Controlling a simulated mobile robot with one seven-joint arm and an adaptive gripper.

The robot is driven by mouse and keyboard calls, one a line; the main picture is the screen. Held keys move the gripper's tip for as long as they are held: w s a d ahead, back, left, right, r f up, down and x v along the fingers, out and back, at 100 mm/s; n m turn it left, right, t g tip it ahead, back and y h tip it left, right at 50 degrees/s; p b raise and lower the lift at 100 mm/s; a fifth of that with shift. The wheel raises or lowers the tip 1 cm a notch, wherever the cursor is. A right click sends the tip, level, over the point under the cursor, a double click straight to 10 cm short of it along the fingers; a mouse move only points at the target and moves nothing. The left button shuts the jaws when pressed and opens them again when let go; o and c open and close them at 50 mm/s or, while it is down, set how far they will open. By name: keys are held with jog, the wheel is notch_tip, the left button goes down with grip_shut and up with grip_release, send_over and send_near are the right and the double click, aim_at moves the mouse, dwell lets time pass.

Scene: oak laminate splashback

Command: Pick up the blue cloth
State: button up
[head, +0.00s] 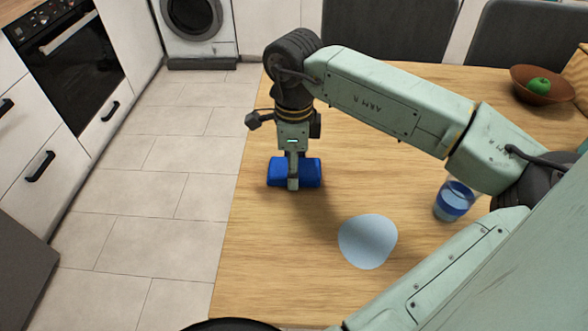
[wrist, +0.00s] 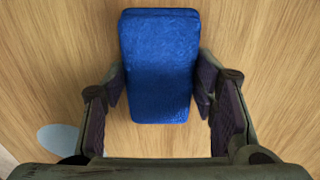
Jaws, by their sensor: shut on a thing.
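The blue cloth (head: 311,172) is a folded, padded-looking block near the left edge of the wooden table. It also shows in the wrist view (wrist: 160,60), upright in the picture between my fingers. My gripper (head: 293,178) points down over the cloth. In the wrist view my gripper (wrist: 160,97) has one finger on each long side of the cloth, shut on its near half. I cannot tell whether the cloth touches the table.
A pale blue puddle-like patch (head: 368,241) lies on the table (head: 270,260). A glass with a blue band (head: 453,201) stands under my arm. A brown bowl (head: 543,87) with a green apple (head: 539,86) is at the back right. Dark chairs (head: 390,30) stand behind.

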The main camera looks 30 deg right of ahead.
jog(key=shift+c, duration=0.5)
jog(key=shift+r, duration=0.5)
notch_tip(320, 180, up, 2)
jog(key=shift+r+b, duration=0.1)
jog(key=shift+b, duration=0.45)
jog(key=s+a+b, duration=0.1)
jog(key=s+a, duration=0.2)
jog(key=s, duration=0.1)
jog(key=s+a+r+b, duration=0.1)
jog(key=s+a, duration=0.3)
jog(key=s+a+b, duration=0.1)
jog(key=s+a, duration=0.2)
jog(key=s, duration=0.1)
jog(key=shift+a+r, duration=0.4)
